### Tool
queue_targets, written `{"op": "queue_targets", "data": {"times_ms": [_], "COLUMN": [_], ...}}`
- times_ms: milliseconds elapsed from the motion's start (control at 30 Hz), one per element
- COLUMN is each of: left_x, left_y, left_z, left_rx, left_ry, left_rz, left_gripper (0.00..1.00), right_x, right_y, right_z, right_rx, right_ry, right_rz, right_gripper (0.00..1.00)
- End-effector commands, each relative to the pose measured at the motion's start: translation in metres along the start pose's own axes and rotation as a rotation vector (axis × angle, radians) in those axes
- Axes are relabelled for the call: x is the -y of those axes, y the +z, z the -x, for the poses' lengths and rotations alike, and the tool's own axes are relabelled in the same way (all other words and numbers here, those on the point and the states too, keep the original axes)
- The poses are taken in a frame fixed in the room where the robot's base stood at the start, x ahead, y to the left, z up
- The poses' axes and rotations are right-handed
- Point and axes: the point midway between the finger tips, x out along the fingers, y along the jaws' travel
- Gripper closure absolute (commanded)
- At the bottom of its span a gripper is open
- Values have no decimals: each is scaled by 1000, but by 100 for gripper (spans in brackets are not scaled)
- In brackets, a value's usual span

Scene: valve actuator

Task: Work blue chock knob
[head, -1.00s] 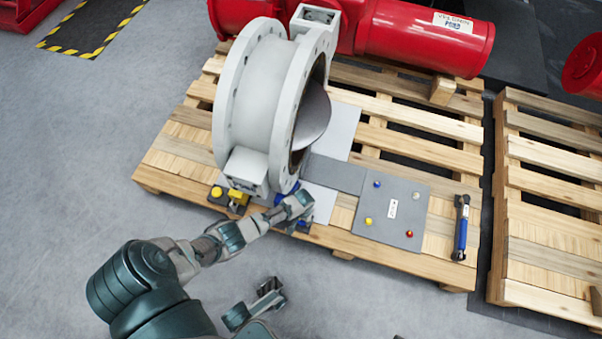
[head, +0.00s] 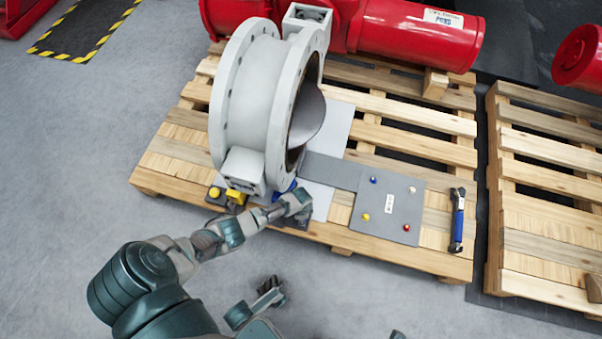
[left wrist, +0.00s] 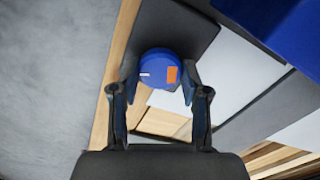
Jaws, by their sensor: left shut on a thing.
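The blue knob (left wrist: 158,66) is in the left wrist view, round, with a white mark on its left and an orange patch on its right. It sits on a dark base (left wrist: 175,30). My left gripper (left wrist: 159,90) has one finger on each side of the knob and is shut on it. In the head view my left gripper (head: 297,203) is at the pallet's front edge and hides the knob. A blue chock (head: 287,187) shows just behind it under the valve, mostly hidden. My right gripper (head: 268,293) is low in the head view, away from the pallet; its opening is unclear.
A large grey valve (head: 262,95) stands on the wooden pallet (head: 165,160). A yellow knob (head: 214,192) and yellow chock (head: 236,195) are left of my gripper. A grey panel (head: 395,220) and a blue-handled tool (head: 457,225) lie to the right. Floor in front is clear.

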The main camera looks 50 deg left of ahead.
Motion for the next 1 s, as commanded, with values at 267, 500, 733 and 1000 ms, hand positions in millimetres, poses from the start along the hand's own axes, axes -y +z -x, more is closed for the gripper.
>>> {"op": "queue_targets", "data": {"times_ms": [267,500,733,1000], "left_x": [-4,-3,-2,-2], "left_y": [6,7,7,8], "left_z": [-4,-4,-4,-4], "left_rx": [13,14,15,16], "left_ry": [10,9,8,7], "left_rz": [-157,-221,-236,-234], "left_gripper": [89,89,89,52], "right_x": [0,0,-1,-1], "right_y": [1,1,1,2], "right_z": [-1,-2,-2,0], "right_rx": [-5,-10,-9,-2], "right_ry": [-2,-4,-4,0], "right_rz": [1,1,2,2], "right_gripper": [75,75,75,75]}}
